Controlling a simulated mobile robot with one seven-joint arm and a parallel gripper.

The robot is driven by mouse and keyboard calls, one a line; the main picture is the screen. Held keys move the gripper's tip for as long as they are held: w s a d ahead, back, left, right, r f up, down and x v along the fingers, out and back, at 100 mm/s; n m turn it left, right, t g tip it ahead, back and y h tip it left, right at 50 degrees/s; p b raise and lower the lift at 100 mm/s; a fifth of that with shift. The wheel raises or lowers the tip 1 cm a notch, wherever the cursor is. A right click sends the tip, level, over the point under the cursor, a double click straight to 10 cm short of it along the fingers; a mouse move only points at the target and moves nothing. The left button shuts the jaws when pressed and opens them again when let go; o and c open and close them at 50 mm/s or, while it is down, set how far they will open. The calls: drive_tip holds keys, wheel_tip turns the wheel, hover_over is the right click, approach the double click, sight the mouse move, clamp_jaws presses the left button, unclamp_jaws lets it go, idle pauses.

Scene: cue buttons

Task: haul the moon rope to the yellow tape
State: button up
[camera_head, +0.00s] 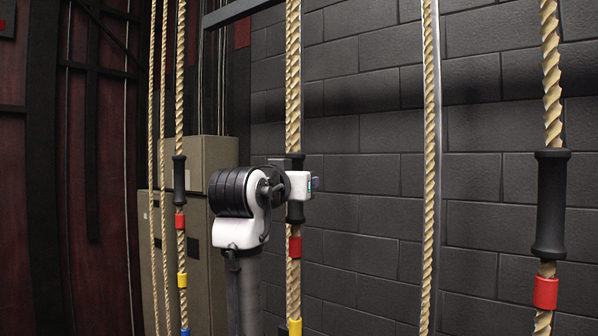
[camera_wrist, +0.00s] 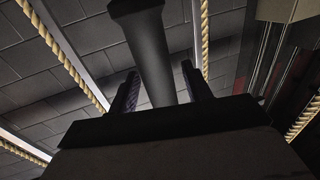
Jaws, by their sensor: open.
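Three ropes carry black handles: a left rope (camera_head: 180,60), a middle rope (camera_head: 293,70) and a right rope (camera_head: 551,70). No moon sign is visible, so I cannot tell which is the moon rope. My gripper (camera_head: 306,184) is at the middle rope's handle (camera_head: 295,213), hiding part of it. In the wrist view my gripper (camera_wrist: 160,76) is open, its fingers on either side of a black handle (camera_wrist: 148,50); contact is unclear. Below the middle handle are red tape (camera_head: 295,247) and yellow tape (camera_head: 294,327). The left rope also has yellow tape (camera_head: 182,280).
The left handle (camera_head: 179,180) has red tape (camera_head: 180,222) below it. The right handle (camera_head: 550,205) has red tape (camera_head: 545,292) below. Plain ropes (camera_head: 429,130) hang between. A dark block wall (camera_head: 390,220) and a grey cabinet (camera_head: 215,160) stand behind.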

drive_tip(key=shift+x, duration=0.85)
drive_tip(key=shift+c, duration=0.3)
clamp_jaws()
